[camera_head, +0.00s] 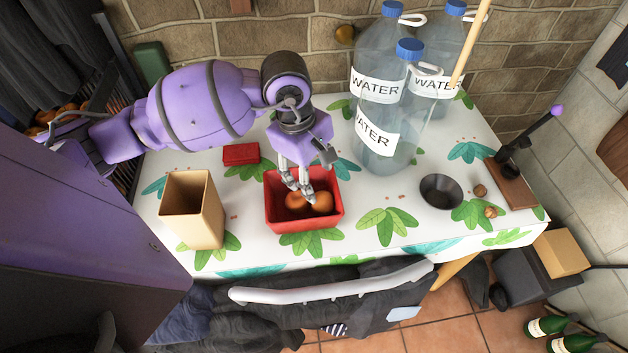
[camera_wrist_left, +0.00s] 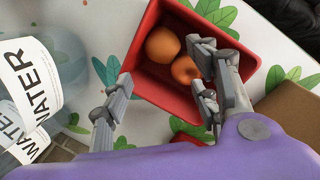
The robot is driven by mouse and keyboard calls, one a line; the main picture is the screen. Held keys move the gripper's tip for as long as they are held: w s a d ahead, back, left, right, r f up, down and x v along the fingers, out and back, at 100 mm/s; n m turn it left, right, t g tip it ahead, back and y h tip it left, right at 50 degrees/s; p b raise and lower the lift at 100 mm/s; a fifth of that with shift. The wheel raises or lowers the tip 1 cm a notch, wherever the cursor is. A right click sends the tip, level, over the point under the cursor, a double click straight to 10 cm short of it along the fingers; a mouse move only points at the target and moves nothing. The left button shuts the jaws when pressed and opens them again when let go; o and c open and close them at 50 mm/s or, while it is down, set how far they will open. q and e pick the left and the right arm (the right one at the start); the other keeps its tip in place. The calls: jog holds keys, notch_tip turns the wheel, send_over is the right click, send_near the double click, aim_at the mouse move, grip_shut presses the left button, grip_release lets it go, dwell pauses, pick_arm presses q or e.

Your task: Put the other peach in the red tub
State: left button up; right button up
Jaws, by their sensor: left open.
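The red tub (camera_head: 305,222) stands on the table near its front edge. Two orange peaches lie inside it, a left peach (camera_head: 296,202) and a right peach (camera_head: 321,202). Both peaches show in the left wrist view too, one (camera_wrist_left: 162,45) fully visible and the other (camera_wrist_left: 185,69) partly behind a finger. My left gripper (camera_head: 299,183) is over the tub with its fingers spread. In the wrist view the open gripper (camera_wrist_left: 160,92) has one finger over the tub and the other outside its rim. Nothing is held between the fingers. My right gripper is not in view.
A tan open box (camera_head: 193,208) stands left of the tub. Large water bottles (camera_head: 380,120) stand at the back. A dark bowl (camera_head: 440,190), walnuts (camera_head: 490,212) and a wooden stand (camera_head: 510,182) are to the right. A chair with dark clothes (camera_head: 340,290) is in front.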

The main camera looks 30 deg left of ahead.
pick_arm(q)
notch_tip(320, 180, up, 9)
jog(key=s+a, duration=0.1)
jog(key=shift+s+a+f, duration=0.1)
dwell(0.3)
